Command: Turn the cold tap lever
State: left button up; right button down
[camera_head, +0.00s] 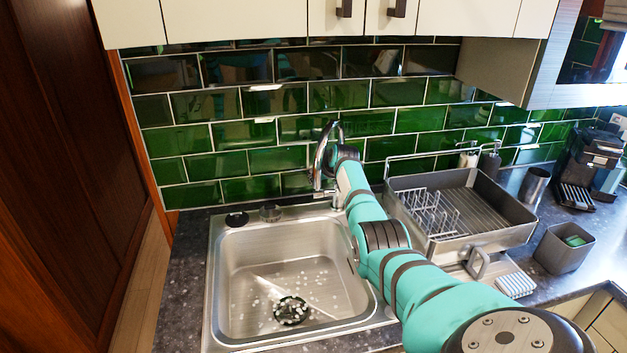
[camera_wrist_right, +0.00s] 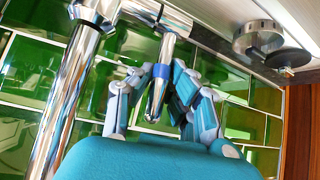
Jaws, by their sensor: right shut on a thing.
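The chrome tap (camera_head: 319,165) stands behind the sink (camera_head: 228,262), its curved spout rising against the green tiles. In the right wrist view its thick chrome column (camera_wrist_right: 62,105) runs up the left side. The cold tap lever (camera_wrist_right: 157,98), a slim chrome rod with a blue band, sits between the fingers of my right gripper (camera_wrist_right: 158,82). The gripper is shut on it near the blue band, and the lever's tip shows below the band. In the head view my right arm hides the lever and most of the gripper. My left gripper is not in view.
A grey dish rack (camera_head: 480,238) stands right of the tap, close to my right arm. A dark plug (camera_head: 237,219) and a round metal knob (camera_head: 270,212) sit on the sink's back rim. A grey bin (camera_head: 563,252) stands farther right. Cupboards (camera_head: 240,20) hang above.

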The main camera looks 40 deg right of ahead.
jog(key=shift+d, duration=0.15)
jog(key=shift+g, duration=0.3)
jog(key=shift+w, duration=0.1)
jog(key=c, duration=1.3)
grip_release()
jog(key=shift+d, duration=0.1)
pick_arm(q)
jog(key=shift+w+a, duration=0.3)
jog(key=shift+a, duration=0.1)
pick_arm(e)
jog(key=shift+o, duration=0.2)
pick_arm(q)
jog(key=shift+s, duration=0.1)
pick_arm(e)
jog(key=v, duration=1.2)
jog(key=shift+f, duration=0.1)
